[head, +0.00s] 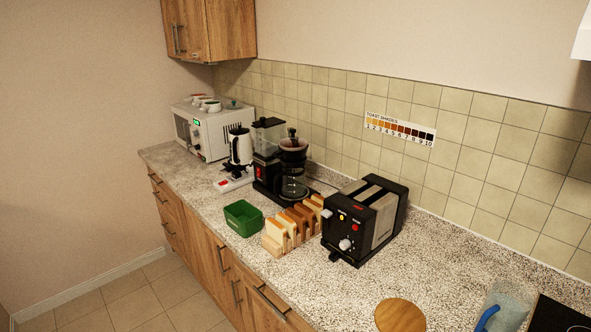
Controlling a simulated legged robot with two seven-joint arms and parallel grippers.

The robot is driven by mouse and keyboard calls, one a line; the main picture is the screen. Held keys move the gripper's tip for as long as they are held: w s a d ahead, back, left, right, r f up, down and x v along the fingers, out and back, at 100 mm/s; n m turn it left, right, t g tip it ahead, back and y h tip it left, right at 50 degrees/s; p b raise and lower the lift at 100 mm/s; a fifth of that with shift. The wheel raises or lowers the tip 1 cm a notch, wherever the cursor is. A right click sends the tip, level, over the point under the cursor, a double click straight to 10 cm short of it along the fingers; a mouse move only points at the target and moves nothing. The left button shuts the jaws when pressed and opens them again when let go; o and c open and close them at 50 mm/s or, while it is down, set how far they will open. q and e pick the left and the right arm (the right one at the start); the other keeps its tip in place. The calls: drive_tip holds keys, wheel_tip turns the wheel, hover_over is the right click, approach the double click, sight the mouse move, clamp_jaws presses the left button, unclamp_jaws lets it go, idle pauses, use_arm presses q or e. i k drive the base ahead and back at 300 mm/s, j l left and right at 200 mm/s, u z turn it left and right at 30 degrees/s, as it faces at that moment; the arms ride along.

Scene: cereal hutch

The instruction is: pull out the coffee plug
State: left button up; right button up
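A black coffee maker (266,158) with a glass carafe (293,187) stands on the counter against the tiled wall. A white power strip (233,181) lies left of it, in front of the white kettle (240,146). Dark plugs (236,172) appear to sit on the strip; they are too small to tell which belongs to the coffee maker. A thin cord shows behind the coffee maker's right side. Neither of my grippers is in view.
A green bin (243,218), a wooden rack with bread slices (283,238) and a black toaster (364,219) stand along the speckled counter (300,291). A white microwave (212,131) with cups on top is at the far left end. The front right counter is mostly clear around a round wooden board (399,316).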

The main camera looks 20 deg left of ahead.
sight(235, 175)
drive_tip(key=i+j+z, duration=0.2)
drive_tip(key=j+z, duration=0.2)
drive_tip(key=j, duration=0.5)
drive_tip(key=j+z, duration=0.45)
drive_tip(key=j, duration=0.5)
drive_tip(key=k+j+z, duration=0.1)
drive_tip(key=j+z, duration=0.3)
drive_tip(key=j, duration=0.55)
drive_tip(key=k+j, duration=0.1)
drive_tip(key=j, duration=1.05)
drive_tip(key=k+j, duration=0.15)
drive_tip(key=j, duration=1.05)
drive_tip(key=k+z, duration=0.05)
